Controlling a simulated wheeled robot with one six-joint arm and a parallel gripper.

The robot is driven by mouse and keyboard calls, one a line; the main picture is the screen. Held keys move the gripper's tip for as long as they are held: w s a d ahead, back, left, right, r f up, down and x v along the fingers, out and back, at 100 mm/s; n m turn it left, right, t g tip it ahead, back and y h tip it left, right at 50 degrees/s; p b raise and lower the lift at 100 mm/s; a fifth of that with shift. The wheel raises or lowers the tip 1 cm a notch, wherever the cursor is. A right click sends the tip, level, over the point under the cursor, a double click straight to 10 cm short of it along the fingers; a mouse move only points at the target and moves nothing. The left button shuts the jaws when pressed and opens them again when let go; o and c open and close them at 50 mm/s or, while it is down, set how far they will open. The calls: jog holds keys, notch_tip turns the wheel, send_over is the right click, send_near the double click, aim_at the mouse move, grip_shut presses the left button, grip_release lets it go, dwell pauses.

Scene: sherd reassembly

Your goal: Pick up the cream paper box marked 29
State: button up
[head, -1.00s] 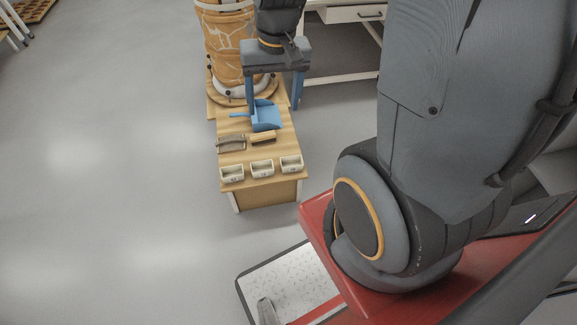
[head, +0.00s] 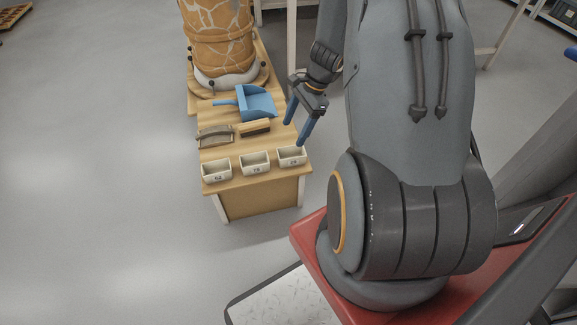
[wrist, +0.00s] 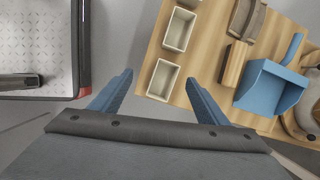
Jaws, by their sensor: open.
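Three cream paper boxes stand in a row along the near edge of the wooden bench: a left box (head: 217,176), a middle box (head: 255,168) and a right box (head: 292,161). Each has a dark number on its front; these are too small to read surely, though the right one may be 29. My gripper (head: 295,132) is open and empty, above and slightly beyond the right box. In the wrist view the right box (wrist: 162,80) shows between the spread fingers (wrist: 159,80), beyond their tips; the middle box (wrist: 180,29) lies above it.
A blue dustpan (head: 257,103), a brush (head: 255,128) and a grey-brown tool (head: 215,136) lie behind the boxes. A large cracked orange vessel (head: 220,40) stands at the bench's far end. Floor left of the bench is clear.

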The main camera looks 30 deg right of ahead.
aim_at(291, 153)
jog(key=shift+w+f+m+t+b, duration=0.1)
jog(key=shift+w+f+m+b, duration=0.55)
jog(key=shift+f, duration=1.8)
jog(key=shift+w+f+m+t+b, duration=0.15)
jog(key=shift+f+b, duration=0.95)
jog(key=shift+f, duration=1.3)
jog(key=shift+w+f+m+t+b, duration=0.1)
jog(key=shift+w+f+m+b, duration=0.55)
jog(key=shift+f, duration=1.8)
jog(key=shift+s+f+n+y, duration=0.25)
jog(key=shift+s+y, duration=0.05)
jog(key=shift+s, duration=0.05)
jog(key=c, duration=1.1)
